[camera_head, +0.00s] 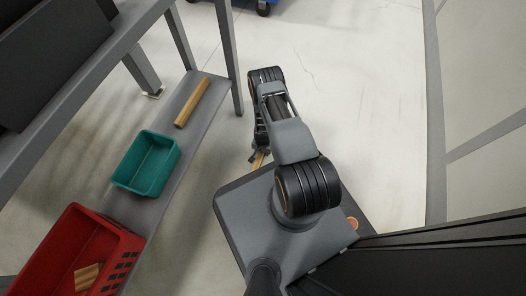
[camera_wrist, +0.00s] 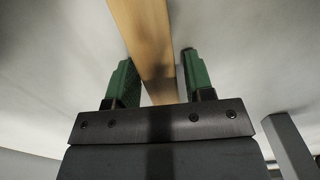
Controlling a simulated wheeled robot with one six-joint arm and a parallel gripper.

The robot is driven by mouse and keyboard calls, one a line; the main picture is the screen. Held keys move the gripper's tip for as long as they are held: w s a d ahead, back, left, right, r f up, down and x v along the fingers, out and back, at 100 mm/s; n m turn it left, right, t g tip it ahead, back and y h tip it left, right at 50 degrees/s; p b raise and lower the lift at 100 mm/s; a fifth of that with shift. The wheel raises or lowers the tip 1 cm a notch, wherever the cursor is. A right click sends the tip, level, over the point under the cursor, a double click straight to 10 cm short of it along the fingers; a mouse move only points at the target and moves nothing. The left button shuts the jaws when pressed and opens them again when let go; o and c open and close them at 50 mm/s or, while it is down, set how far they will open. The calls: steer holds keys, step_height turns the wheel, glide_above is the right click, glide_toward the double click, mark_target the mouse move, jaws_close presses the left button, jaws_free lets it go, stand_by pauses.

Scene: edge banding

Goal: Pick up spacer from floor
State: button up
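The spacer appears to be the light wooden strip (camera_wrist: 150,45) in the wrist view. It runs from the top edge down between my gripper's two green fingers and out of sight behind the gripper body. My gripper (camera_wrist: 158,75) is open, with the strip in line with the gap and slightly slanted. I cannot tell whether either finger touches it. In the head view, my gripper (camera_head: 257,152) points down beside my base, and a small piece of the wooden strip (camera_head: 259,161) shows just below it. My arm and base hide the rest.
A grey low shelf (camera_head: 147,207) holds another wooden piece (camera_head: 193,101), a teal bin (camera_head: 146,164) and a red crate (camera_head: 125,243) with wooden pieces (camera_head: 87,277). Table legs (camera_head: 230,60) stand left of my arm. The pale floor (camera_head: 360,100) right of my arm is clear.

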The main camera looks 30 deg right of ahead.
steer(key=c, duration=0.7)
steer(key=shift+c, duration=0.2)
steer(key=shift+r, duration=0.15)
